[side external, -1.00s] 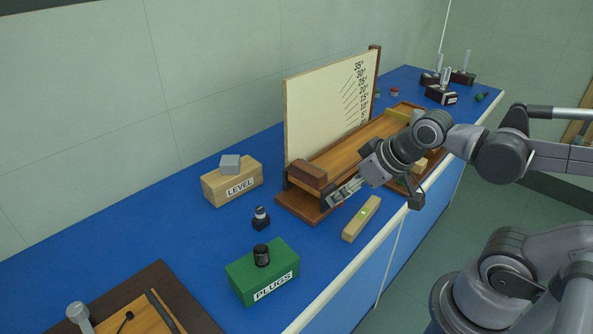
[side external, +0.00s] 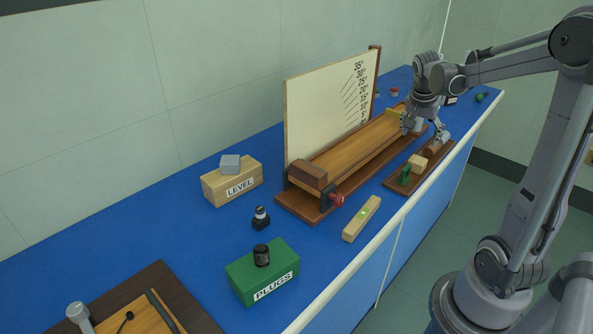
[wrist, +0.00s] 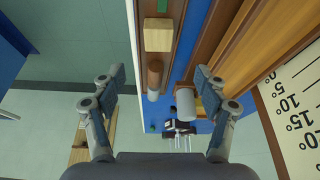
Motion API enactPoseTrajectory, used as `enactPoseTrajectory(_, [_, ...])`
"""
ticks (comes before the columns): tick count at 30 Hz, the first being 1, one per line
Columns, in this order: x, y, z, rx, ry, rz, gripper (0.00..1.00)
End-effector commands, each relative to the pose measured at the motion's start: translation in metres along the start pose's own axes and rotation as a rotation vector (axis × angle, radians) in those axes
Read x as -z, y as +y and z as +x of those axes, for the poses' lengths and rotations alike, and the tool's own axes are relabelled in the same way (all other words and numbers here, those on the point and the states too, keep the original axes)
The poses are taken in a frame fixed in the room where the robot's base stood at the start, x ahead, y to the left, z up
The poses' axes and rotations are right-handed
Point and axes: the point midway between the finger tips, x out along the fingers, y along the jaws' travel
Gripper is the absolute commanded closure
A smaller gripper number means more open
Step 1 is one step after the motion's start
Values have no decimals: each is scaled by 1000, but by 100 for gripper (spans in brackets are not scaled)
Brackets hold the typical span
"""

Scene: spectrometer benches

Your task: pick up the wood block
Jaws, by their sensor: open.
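A pale wood block (side external: 418,163) sits on a narrow dark wooden tray (side external: 400,187), between a green piece (side external: 405,175) and a brown cylinder (side external: 433,148). The wood block also shows near the top of the wrist view (wrist: 158,34). My gripper (side external: 424,132) points down over the far end of the tray, beyond the block and near the brown cylinder. In the wrist view its fingers (wrist: 158,77) are spread and empty, with the brown cylinder (wrist: 155,76) in line between them. A pale grey cylinder (wrist: 185,101) is near the right finger.
A ramp (side external: 350,150) with an angle board (side external: 325,105) stands left of the tray. A reddish-brown block (side external: 308,174) rests at its near end. A wooden level (side external: 362,218), a LEVEL box (side external: 230,186) and a green PLUGS box (side external: 262,278) stand nearer.

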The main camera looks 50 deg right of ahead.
Motion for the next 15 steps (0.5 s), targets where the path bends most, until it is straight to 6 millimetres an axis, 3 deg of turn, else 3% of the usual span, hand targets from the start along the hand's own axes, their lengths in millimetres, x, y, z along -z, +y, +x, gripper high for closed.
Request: enactPoseTrajectory(15, [2,1,56,-4,0,10,26])
